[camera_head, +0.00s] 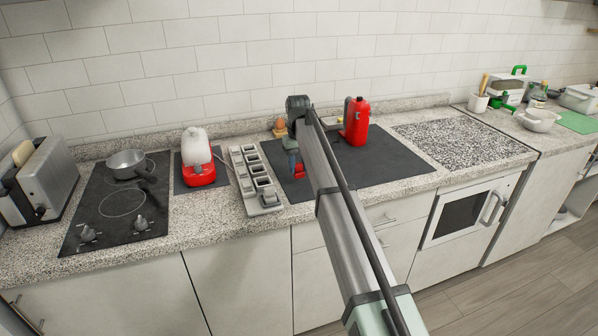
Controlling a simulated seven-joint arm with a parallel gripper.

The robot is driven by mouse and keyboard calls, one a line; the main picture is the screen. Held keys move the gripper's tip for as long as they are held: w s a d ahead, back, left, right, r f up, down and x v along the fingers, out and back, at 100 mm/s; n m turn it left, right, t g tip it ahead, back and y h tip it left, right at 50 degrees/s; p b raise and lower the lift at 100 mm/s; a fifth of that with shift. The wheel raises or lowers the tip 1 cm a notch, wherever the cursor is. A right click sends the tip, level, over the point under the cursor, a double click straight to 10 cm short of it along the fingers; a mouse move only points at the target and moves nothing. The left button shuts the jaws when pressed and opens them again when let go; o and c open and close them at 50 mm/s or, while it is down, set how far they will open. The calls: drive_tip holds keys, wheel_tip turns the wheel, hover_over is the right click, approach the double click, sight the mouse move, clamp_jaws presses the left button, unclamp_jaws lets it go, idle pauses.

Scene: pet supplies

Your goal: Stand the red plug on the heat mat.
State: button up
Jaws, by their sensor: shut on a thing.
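My gripper (291,160) is partly hidden by my own arm and points down over the large dark mat (400,165), which I take to be the heat mat. It is shut on a small red thing (300,170), which I take to be the red plug. Only small red parts show, so I cannot tell its tilt or whether its bottom touches the mat. A taller red container (357,122) with a dark side part stands upright at the back of the same mat, right of my arm.
A grey tray with several compartments (247,165) lies left of the mat. Beyond it are a red and white appliance (197,160), a cooktop with a pot (126,162) and a toaster (40,180). An orange-topped item (279,126) stands behind my gripper. The mat's right part is clear.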

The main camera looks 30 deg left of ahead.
drive_tip(key=shift+f, duration=1.35)
drive_tip(key=shift+f, duration=0.1)
drive_tip(key=o, duration=1)
drive_tip(key=shift+o, duration=0.2)
wheel_tip(320, 180, up, 12)
drive_tip(key=shift+r, duration=0.1)
